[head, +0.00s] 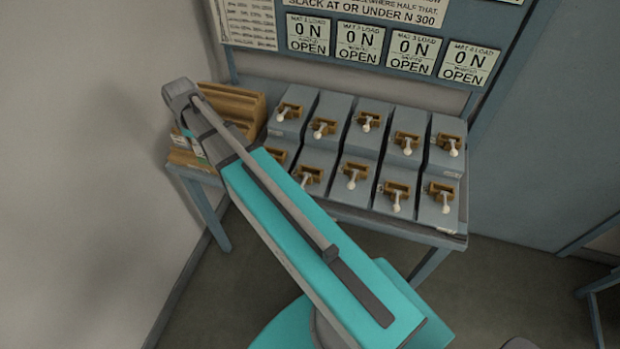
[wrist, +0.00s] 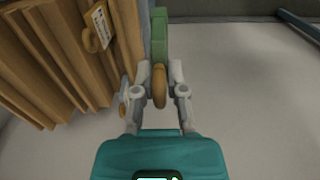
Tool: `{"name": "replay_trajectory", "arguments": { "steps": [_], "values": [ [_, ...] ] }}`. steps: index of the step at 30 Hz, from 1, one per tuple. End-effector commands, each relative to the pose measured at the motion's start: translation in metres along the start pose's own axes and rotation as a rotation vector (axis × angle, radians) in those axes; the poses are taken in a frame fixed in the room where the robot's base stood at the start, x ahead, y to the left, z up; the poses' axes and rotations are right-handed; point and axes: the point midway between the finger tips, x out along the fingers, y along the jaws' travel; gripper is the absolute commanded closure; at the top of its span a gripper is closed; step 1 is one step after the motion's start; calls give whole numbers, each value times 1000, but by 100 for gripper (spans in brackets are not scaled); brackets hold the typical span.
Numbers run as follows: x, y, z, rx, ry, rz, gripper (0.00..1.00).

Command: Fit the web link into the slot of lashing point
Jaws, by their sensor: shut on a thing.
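In the wrist view my gripper (wrist: 160,75) is shut on the web link (wrist: 159,90), a tan ring end in line with a green strip that runs up beyond the fingertips. Whether ring and strip are one piece is hard to tell. In the head view my arm covers most of the gripper, which is at the wooden rack on the left. The lashing points (head: 398,190) are brown slotted fittings with white-tipped levers, on grey stepped blocks in two rows. The gripper is left of them and apart from them. Some front-left fittings are partly hidden by my arm.
The slotted wooden rack (head: 232,103) stands at the bench's left end; it also fills the left of the wrist view (wrist: 50,60), with a tan piece and paper tag (wrist: 101,26). Signs reading 0 N OPEN (head: 360,42) hang above. A wall is close on the left.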

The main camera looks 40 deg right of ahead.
Motion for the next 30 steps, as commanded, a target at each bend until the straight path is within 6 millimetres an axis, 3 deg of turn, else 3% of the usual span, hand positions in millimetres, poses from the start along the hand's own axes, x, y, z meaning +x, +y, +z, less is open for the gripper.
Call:
{"name": "replay_trajectory", "arguments": {
  "steps": [1,9,30],
  "values": [
    [14,0,0,0,0,0,100],
    [39,0,0,0,0,0,100],
    [42,-1,-1,-1,0,0,100]
  ]
}}
